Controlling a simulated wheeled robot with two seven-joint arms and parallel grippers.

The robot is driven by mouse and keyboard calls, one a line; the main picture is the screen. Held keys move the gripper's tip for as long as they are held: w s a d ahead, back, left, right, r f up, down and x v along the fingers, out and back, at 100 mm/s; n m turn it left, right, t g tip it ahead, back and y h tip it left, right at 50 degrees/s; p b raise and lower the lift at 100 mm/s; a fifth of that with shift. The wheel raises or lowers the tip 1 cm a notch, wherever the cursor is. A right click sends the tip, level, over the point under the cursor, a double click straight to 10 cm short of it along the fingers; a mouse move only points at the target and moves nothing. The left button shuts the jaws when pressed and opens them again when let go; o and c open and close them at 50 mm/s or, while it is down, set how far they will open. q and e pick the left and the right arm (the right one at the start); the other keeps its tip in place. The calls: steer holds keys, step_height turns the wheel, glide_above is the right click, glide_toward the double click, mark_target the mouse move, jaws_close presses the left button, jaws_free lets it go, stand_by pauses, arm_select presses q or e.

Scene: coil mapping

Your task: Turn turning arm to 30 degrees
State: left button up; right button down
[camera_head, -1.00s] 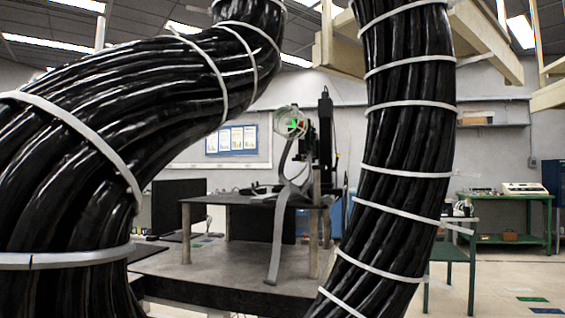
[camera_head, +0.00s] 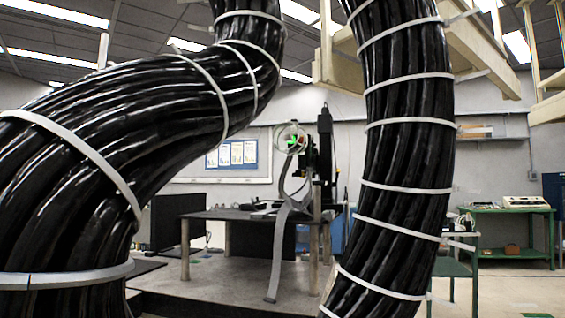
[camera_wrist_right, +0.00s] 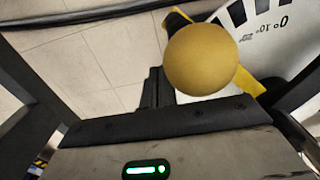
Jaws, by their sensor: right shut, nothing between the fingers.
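A yellow ball knob (camera_wrist_right: 200,60) fills the upper middle of the right wrist view. A yellow arm (camera_wrist_right: 252,84) shows behind it, beside a white dial (camera_wrist_right: 268,45) with black blocks and upside-down marks that look like 0 and 10. The arm's exact angle cannot be read. My right gripper's fingers (camera_wrist_right: 155,88) are shut and empty, just left of the ball. I cannot tell whether they touch it. The ball, dial and both grippers do not show in the head view.
Two thick black cable bundles (camera_head: 75,190) (camera_head: 408,160) with white ties block much of the head view. Between them stands a dark table (camera_head: 215,214) with a grey strap (camera_head: 277,255) hanging down. A green bench (camera_head: 500,210) stands right. Pale tiled floor (camera_wrist_right: 85,60) shows below.

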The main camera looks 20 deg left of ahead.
steer(key=shift+s+a, duration=0.1)
steer(key=shift+s, duration=0.05)
stand_by(0.4)
steer(key=shift+s+a+p, duration=0.75)
steer(key=shift+s+p, duration=0.15)
steer(key=shift+s, duration=0.1)
